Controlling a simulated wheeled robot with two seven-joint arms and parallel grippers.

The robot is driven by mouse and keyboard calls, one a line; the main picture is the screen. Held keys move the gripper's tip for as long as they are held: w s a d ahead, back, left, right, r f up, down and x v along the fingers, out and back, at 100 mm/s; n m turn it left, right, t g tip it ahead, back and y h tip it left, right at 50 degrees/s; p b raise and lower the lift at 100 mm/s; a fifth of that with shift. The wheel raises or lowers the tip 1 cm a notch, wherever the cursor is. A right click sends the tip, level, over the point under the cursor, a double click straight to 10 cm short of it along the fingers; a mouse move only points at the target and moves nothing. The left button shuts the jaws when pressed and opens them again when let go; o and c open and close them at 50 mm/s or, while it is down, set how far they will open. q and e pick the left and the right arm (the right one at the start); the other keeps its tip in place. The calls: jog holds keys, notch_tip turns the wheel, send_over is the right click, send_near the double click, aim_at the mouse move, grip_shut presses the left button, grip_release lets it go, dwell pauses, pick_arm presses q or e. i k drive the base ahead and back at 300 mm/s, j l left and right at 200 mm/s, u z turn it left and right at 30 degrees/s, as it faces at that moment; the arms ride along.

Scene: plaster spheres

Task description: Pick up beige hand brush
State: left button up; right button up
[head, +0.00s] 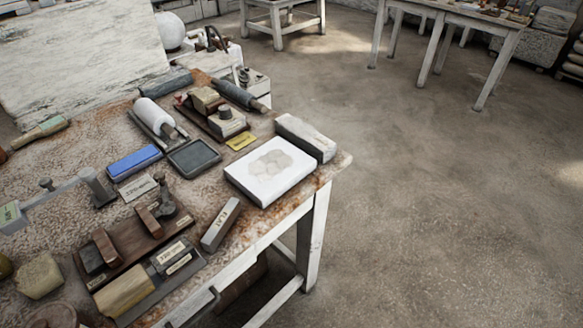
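No thing on the worktable (262,240) shows clearly as a beige hand brush. A beige rounded block (38,277) lies at the lower left, and no bristles can be made out on it. A yellowish-beige block (123,291) lies to its right on a dark base. A tool with a beige and green handle (40,132) lies at the far left. Neither of my grippers is in view.
The tabletop is crowded with a white slab (269,170), a pale long block (305,138), a blue block (134,161), a grey bar (220,224) and a white roller (155,117). Open floor (430,200) lies right of the table.

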aim_at(115, 299)
jog(key=k+j+u, duration=0.1)
jog(key=j+u, duration=0.15)
jog(key=u, duration=0.2)
jog(key=j+u, duration=0.2)
jog(key=u, duration=0.2)
jog(key=l+u, duration=0.3)
jog(key=l, duration=0.15)
jog(key=k, duration=0.05)
